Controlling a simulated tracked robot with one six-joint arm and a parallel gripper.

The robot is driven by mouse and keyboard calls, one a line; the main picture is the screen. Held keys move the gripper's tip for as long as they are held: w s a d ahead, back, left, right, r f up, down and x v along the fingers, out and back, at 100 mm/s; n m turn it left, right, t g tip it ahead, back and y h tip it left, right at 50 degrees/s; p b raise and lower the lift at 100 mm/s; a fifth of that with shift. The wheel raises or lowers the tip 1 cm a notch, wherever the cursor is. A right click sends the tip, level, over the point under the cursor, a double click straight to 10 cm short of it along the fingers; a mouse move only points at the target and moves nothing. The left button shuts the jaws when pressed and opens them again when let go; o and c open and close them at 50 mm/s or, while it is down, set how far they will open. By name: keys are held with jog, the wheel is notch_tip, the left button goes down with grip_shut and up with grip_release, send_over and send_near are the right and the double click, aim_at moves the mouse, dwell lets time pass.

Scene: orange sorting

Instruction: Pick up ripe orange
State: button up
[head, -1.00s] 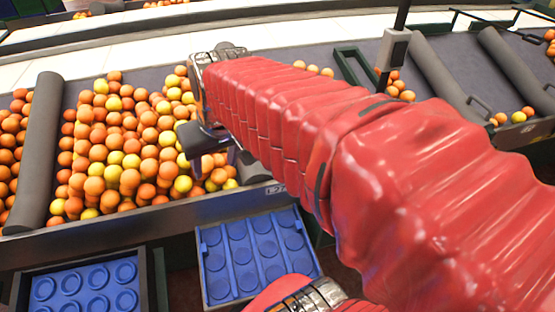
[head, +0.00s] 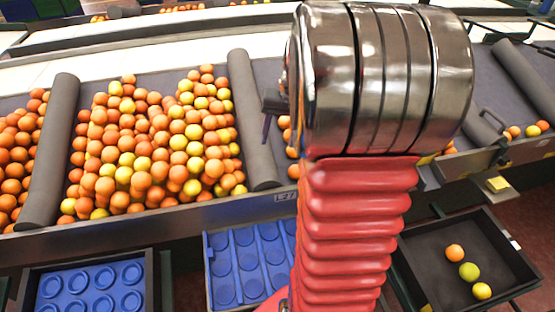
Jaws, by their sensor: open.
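A large heap of oranges (head: 150,140) lies in a sloped bay left of centre, mixing deep orange fruit with yellow ones. More oranges (head: 18,150) fill the bay at the far left. A few oranges (head: 285,124) show just left of my wrist, partly hidden. My gripper (head: 274,104) is mostly hidden behind my metal wrist; a dark part of it shows at the wrist's left side, above the bay right of the heap. It is open, and I see no fruit in it, though most of the jaw area is hidden.
Grey padded dividers (head: 252,120) separate the bays. Blue trays with round recesses (head: 228,283) stand below the front rail. A black crate (head: 433,243) at lower right holds one orange, one greenish-yellow and one yellow fruit. My red arm blocks the centre.

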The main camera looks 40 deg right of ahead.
jog(key=s+d+f+m, duration=0.1)
jog(key=d+f, duration=0.2)
jog(key=d, duration=0.2)
jog(key=s+d+f+m+y, duration=0.1)
jog(key=d+f, duration=0.2)
jog(key=d, duration=0.3)
jog(key=shift+f, duration=0.3)
jog(key=shift+x, duration=4.3)
jog(key=shift+s, duration=0.1)
jog(key=shift+x, duration=2.6)
jog(key=shift+s, duration=0.1)
jog(key=c, duration=0.8)
